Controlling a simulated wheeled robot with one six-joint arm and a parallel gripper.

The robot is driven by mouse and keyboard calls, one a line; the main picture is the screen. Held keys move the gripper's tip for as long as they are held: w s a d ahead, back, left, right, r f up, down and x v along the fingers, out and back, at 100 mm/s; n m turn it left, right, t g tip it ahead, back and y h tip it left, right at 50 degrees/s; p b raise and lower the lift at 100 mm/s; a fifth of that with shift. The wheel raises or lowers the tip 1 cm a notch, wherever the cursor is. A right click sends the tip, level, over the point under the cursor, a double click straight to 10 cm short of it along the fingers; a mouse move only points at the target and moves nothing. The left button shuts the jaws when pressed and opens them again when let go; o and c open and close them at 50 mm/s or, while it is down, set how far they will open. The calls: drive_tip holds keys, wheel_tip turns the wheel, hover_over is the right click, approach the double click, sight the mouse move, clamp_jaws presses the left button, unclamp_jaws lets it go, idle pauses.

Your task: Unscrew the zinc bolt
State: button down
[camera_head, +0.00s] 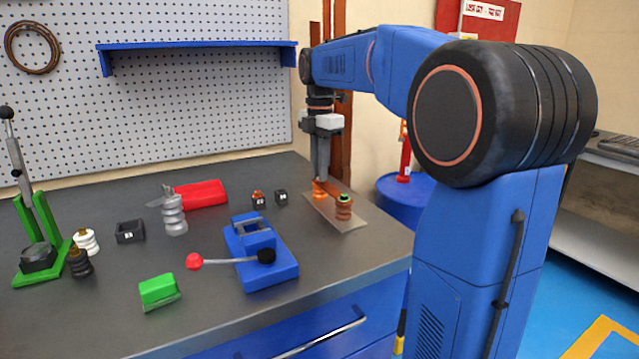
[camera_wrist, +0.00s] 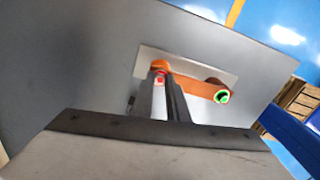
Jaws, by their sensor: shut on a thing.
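My gripper (camera_head: 320,177) points straight down over the orange insulator (camera_head: 320,188), at the left end of a copper bar (camera_wrist: 196,88). Its fingers are shut on the zinc bolt at the bar's end. The bolt itself is hidden between the fingertips, so I cannot tell how far it is turned out. In the wrist view my gripper (camera_wrist: 164,88) meets the bar beside the orange insulator (camera_wrist: 160,66). The bar's other end rests on a brown insulator (camera_head: 344,209) with a green ring (camera_wrist: 222,96) on top. Both insulators stand on a pale plate (camera_head: 350,223).
A blue bender (camera_head: 265,270) with a red-knobbed lever stands left of the plate. The table's right edge is near the plate.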

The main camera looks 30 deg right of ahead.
drive_tip(key=shift+n, duration=0.9)
drive_tip(key=shift+n, duration=0.9)
drive_tip(key=n, duration=0.4)
drive_tip(key=c, duration=2)
unclamp_jaws()
drive_tip(key=m, duration=0.6)
